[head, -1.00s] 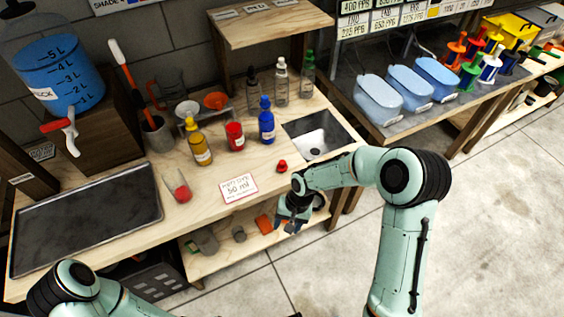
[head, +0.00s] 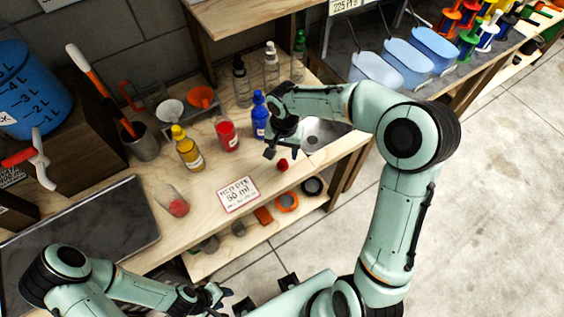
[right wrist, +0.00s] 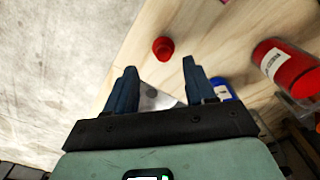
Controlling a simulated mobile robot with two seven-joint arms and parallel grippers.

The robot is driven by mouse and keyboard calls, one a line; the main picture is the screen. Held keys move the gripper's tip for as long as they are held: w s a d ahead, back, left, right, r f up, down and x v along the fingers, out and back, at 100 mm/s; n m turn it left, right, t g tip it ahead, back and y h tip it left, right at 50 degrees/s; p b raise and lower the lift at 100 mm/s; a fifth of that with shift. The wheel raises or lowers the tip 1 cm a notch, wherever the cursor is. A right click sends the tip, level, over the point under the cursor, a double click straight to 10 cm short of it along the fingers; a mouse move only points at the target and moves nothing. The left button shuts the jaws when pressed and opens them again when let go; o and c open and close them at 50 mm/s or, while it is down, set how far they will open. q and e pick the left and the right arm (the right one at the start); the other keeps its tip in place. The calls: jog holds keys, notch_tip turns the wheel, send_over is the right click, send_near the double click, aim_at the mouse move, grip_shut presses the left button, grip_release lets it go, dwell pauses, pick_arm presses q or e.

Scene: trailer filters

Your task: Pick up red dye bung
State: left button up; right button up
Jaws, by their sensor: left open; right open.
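The red dye bung (head: 282,164) is a small red stopper on the wooden bench near its front edge. It also shows in the right wrist view (right wrist: 163,48), beyond the fingertips and roughly centred between them. My right gripper (head: 279,150) is open and empty, above the bench just behind the bung in the head view, not touching it as far as I can tell. The red dye bottle (head: 227,135) stands further left and also shows in the right wrist view (right wrist: 292,72). My left gripper (head: 218,298) is open and empty, low in front of the bench.
A blue bottle (head: 259,116) stands close behind my right gripper, and a yellow bottle (head: 187,148) stands further left. A small sink (head: 325,133) is set into the bench on the right. A label card (head: 238,194) and a beaker with red contents (head: 176,206) are at the front.

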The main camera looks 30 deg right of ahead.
aim_at(283, 161)
jog(key=f, duration=0.8)
jog(key=shift+w+f, duration=0.25)
jog(key=shift+w, duration=0.15)
jog(key=c, duration=0.9)
